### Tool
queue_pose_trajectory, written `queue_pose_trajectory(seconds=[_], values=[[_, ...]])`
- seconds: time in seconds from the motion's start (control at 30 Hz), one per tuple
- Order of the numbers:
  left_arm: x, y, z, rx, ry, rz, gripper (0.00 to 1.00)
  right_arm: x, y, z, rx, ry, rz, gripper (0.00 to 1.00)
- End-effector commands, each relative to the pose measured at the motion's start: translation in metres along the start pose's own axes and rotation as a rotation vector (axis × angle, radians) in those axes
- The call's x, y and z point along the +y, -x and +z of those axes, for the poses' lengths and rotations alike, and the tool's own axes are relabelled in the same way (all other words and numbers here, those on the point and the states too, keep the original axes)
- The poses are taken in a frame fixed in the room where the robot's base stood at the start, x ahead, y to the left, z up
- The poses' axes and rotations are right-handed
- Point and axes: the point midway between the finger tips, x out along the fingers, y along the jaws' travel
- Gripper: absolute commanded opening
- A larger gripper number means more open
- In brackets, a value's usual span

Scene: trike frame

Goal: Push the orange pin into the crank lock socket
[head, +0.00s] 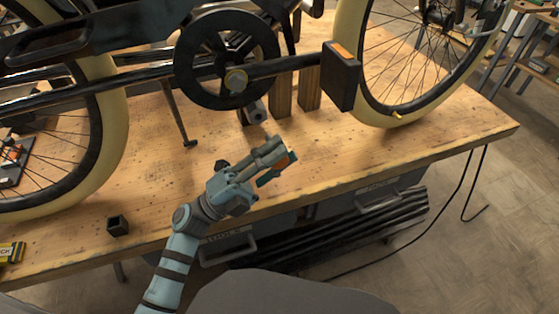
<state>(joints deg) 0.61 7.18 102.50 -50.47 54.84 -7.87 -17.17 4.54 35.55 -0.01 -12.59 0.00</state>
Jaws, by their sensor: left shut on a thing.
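My left gripper (277,163) is over the front part of the workbench, shut on the orange pin (291,159). Only a small orange part of the pin shows between the fingers. Behind the gripper is the trike's black chainring (192,76) with a brass-coloured hub (235,80). A grey block with a dark round opening (257,113) sits below the chainring, up and left of the fingertips; I cannot tell whether this is the crank lock socket. The pin is apart from both the hub and the block. My right gripper is not in view.
The wooden workbench (430,145) carries the trike, with cream-tyred wheels left and right. A small open black box (117,226) sits front left. The bench right of the gripper is clear.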

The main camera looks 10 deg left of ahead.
Motion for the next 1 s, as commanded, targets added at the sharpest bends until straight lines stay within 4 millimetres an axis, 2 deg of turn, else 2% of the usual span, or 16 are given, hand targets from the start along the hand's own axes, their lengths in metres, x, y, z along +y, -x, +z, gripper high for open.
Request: queue_pose_trajectory(seconds=[0.2, 0.4, 1.0], values=[[0.003, 0.002, 0.028, 0.000, -0.001, 0.001, 0.00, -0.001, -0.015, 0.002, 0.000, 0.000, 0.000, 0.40], [0.001, 0.001, 0.044, 0.000, -0.001, -0.001, 0.00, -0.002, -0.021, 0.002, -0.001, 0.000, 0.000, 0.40], [-0.001, 0.000, 0.046, -0.001, 0.000, -0.001, 0.00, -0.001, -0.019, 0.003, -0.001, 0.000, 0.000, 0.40]])
